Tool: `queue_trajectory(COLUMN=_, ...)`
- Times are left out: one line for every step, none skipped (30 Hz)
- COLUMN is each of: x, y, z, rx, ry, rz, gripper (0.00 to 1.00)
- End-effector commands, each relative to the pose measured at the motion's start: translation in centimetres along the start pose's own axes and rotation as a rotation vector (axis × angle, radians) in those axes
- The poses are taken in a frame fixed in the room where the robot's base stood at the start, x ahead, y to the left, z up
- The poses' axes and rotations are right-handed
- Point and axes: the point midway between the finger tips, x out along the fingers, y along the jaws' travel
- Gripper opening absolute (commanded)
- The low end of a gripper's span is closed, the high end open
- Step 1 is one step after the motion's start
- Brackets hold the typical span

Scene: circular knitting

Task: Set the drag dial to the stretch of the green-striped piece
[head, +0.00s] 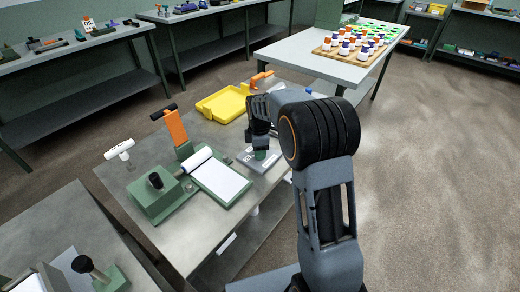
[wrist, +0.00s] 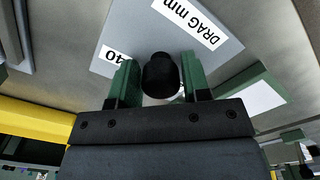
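The drag dial is a grey plate (wrist: 225,55) with labels reading "DRAG mm" and "40" and a black knob (wrist: 160,75). In the head view its plate (head: 243,158) lies on the workbench, below my gripper (head: 262,150). In the wrist view the green fingers of my gripper (wrist: 160,85) stand one on each side of the knob. They look open, with a thin gap at the right. The dial's pointer and most of its scale are hidden. I cannot make out a green-striped piece in either view.
Open floor lies right.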

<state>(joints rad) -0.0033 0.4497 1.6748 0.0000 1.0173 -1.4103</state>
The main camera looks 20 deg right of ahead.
Motion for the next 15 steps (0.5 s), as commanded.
queue_trajectory(x=-0.01, y=0.00, z=-0.01, rx=0.000, ry=0.000, rz=0.000, gripper=0.38)
queue_trajectory(x=-0.01, y=0.00, z=-0.01, rx=0.000, ry=0.000, rz=0.000, gripper=0.36)
queue_trajectory(x=-0.01, y=0.00, z=-0.01, rx=0.000, ry=0.000, rz=0.000, gripper=0.32)
queue_trajectory(x=-0.01, y=0.01, z=-0.01, rx=0.000, ry=0.000, rz=0.000, gripper=0.29)
queue_trajectory(x=-0.02, y=0.01, z=-0.01, rx=0.000, ry=0.000, rz=0.001, gripper=0.26)
queue_trajectory(x=-0.02, y=0.01, z=-0.01, rx=0.000, ry=0.000, rz=0.001, gripper=0.22)
queue_trajectory(x=-0.02, y=0.02, z=-0.01, rx=0.000, ry=0.000, rz=0.001, gripper=0.19)
queue_trajectory(x=-0.03, y=0.02, z=-0.01, rx=0.000, ry=0.000, rz=0.001, gripper=0.16)
queue_trajectory(x=-0.03, y=0.03, z=0.00, rx=0.000, ry=0.000, rz=0.001, gripper=0.13)
queue_trajectory(x=-0.03, y=0.03, z=0.00, rx=0.000, ry=0.000, rz=0.001, gripper=0.11)
queue_trajectory(x=-0.04, y=0.03, z=0.00, rx=0.000, ry=0.000, rz=0.001, gripper=0.11)
queue_trajectory(x=-0.05, y=0.04, z=0.00, rx=0.002, ry=0.000, rz=0.002, gripper=0.11)
queue_trajectory(x=-0.06, y=0.04, z=0.00, rx=0.004, ry=0.000, rz=0.002, gripper=0.11)
queue_trajectory(x=-0.07, y=0.05, z=0.00, rx=0.007, ry=0.000, rz=0.002, gripper=0.11)
queue_trajectory(x=-0.08, y=0.05, z=0.00, rx=0.013, ry=0.000, rz=0.002, gripper=0.11)
